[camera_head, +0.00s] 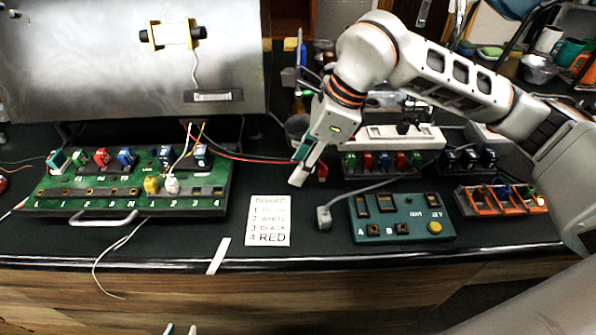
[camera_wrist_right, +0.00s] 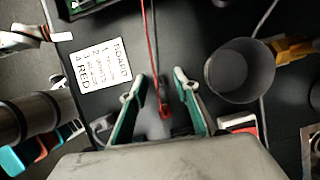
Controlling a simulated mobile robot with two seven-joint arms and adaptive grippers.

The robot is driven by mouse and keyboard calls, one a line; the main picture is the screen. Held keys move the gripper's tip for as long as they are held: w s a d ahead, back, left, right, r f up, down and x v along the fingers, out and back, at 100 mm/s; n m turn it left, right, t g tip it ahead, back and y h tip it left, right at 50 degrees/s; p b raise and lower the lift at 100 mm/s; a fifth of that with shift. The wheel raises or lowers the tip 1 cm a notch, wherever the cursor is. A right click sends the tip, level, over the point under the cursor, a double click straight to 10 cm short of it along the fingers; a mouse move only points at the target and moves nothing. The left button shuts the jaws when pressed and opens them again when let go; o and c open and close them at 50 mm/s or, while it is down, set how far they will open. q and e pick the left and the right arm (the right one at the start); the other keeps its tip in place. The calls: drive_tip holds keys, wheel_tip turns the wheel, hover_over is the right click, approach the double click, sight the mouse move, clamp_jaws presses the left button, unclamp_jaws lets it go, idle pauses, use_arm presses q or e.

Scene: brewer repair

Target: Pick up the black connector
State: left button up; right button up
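My right gripper (camera_head: 300,172) points down over the table behind the note card. The right wrist view shows it open (camera_wrist_right: 158,85), with green-sided fingers apart. A red connector (camera_wrist_right: 163,110) on a red wire lies between the fingers in that view, and its red end (camera_head: 322,172) shows beside the gripper in the head view. A dark wire (camera_wrist_right: 145,40) runs beside the red one. I cannot make out the black connector; the fingers may hide it.
A green board (camera_head: 125,203) at left holds a yellow connector (camera_head: 151,185) and a white connector (camera_head: 171,185). The note card (camera_head: 268,220) lists yellow, white, black, red. A teal box (camera_head: 405,220) and orange tray (camera_head: 500,200) stand right. A grey cup (camera_wrist_right: 240,72) stands near the gripper.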

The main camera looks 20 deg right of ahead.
clamp_jaws()
